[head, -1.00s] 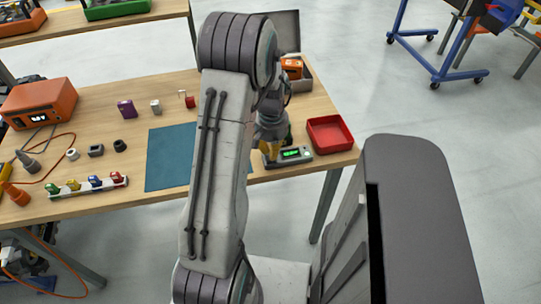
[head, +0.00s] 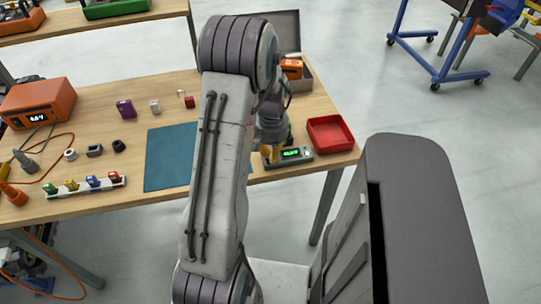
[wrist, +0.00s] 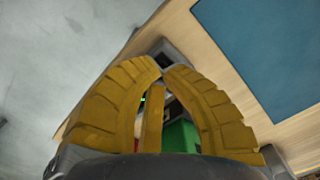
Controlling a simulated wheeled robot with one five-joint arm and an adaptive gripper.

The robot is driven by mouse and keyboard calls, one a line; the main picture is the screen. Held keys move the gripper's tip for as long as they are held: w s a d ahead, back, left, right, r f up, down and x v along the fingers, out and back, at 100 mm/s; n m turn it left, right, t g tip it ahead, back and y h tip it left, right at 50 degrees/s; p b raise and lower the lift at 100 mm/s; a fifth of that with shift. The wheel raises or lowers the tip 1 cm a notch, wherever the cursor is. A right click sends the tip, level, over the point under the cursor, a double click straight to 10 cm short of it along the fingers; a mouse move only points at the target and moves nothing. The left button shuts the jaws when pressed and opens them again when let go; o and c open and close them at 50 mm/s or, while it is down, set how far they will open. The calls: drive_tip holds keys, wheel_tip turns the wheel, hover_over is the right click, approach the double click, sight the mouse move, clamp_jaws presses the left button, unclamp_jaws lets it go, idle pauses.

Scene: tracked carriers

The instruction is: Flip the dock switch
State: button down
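The dock, a small grey box with a lit green display (head: 291,154), sits near the front right of the wooden table. A pale round spot shows at its right end; I cannot tell if this is the switch. My gripper (head: 270,156) points down at the left end of the dock, partly hidden by my arm. In the wrist view its yellow fingers (wrist: 163,70) arch together with their tips meeting or nearly so, and nothing is visibly held. A grey part of the dock (wrist: 172,52) shows just beyond the tips. Whether they touch it is unclear.
A red tray (head: 330,133) stands right of the dock. A grey box with an orange item (head: 292,68) is behind it. A blue mat (head: 171,157) lies to the left, also in the wrist view (wrist: 275,40). A green block (wrist: 180,136) shows behind the fingers.

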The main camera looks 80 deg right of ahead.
drive_tip(key=shift+f+b, duration=0.3)
drive_tip(key=shift+f, duration=0.05)
drive_tip(key=shift+r, duration=0.15)
drive_tip(key=shift+r+p, duration=2.55)
drive_tip(key=shift+r, duration=0.85)
